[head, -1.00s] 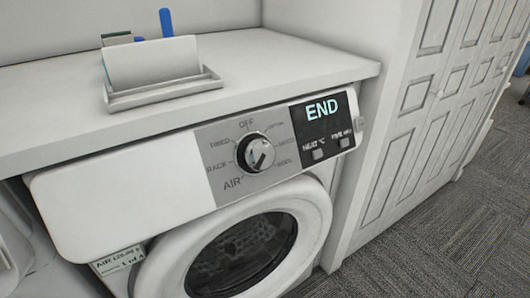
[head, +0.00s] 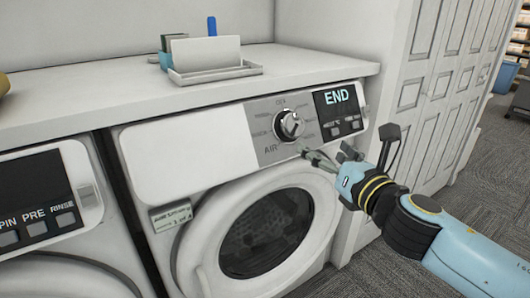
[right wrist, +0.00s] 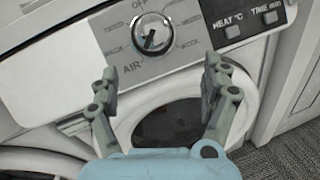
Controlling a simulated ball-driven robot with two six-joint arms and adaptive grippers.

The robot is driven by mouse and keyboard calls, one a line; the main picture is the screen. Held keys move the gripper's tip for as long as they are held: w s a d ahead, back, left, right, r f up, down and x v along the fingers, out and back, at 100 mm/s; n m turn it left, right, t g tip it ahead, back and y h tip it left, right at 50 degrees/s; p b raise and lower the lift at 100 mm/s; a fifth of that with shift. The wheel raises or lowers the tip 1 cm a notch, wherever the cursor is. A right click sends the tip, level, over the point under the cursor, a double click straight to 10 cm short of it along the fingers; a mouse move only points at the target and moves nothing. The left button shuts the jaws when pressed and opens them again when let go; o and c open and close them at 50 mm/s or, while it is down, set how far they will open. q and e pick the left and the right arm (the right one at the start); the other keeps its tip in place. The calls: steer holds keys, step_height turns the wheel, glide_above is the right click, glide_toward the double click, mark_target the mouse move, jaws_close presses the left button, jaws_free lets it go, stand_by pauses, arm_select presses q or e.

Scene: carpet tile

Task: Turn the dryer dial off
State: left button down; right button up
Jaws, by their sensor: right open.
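The dryer dial (head: 289,125) is a round silver knob with a dark ring on the grey panel of the white dryer (head: 190,152). In the right wrist view the dial (right wrist: 152,33) shows its pointer bar slanted, the lower end toward AIR, with OFF above. The display (head: 338,98) reads END. My right gripper (head: 330,158) is in front of the dryer, below and right of the dial. In the right wrist view its fingers (right wrist: 160,88) are spread apart with nothing between them, and the dial is beyond them, untouched. My left gripper is not in view.
A second machine (head: 45,205) stands at the left. The countertop (head: 120,88) above holds a white tray (head: 215,72) with papers. A white panelled door (head: 435,95) is at the right. Grey carpet (head: 455,200) lies open on the right.

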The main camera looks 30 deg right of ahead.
mark_target(296, 128)
steer(key=shift+t, duration=0.3)
steer(key=w, duration=0.3)
steer(key=w+p, duration=0.1)
steer(key=w, duration=0.7)
steer(key=shift+d+r, duration=0.25)
steer(key=shift+r, duration=0.1)
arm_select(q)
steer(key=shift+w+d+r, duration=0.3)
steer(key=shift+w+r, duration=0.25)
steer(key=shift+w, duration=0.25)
arm_select(e)
steer(key=c, duration=0.3)
steer(key=shift+n, duration=0.3)
steer(key=c, duration=0.9)
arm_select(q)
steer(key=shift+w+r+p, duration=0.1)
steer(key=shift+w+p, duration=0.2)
